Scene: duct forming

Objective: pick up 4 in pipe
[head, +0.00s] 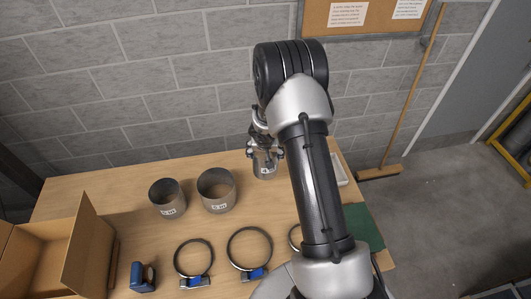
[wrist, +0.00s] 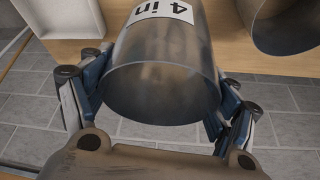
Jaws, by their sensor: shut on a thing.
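The 4 in pipe (wrist: 165,55) is a short grey metal tube with a white "4 in" label, held between the blue-padded fingers of my gripper (wrist: 160,95) in the wrist view. In the head view the same pipe (head: 264,163) hangs from my gripper (head: 264,146) near the back edge of the table. My gripper is shut on the pipe from both sides. Whether the pipe's lower end touches the table cannot be told. My arm hides part of the table to the right.
Two wider pipes stand on the wooden table (head: 130,190): one at left (head: 167,198), a larger one (head: 217,191) nearer my gripper. Several ring clamps (head: 250,248) lie in front. A blue tool (head: 142,277) and an open cardboard box (head: 50,255) are at left. A white tray (wrist: 75,15) is nearby.

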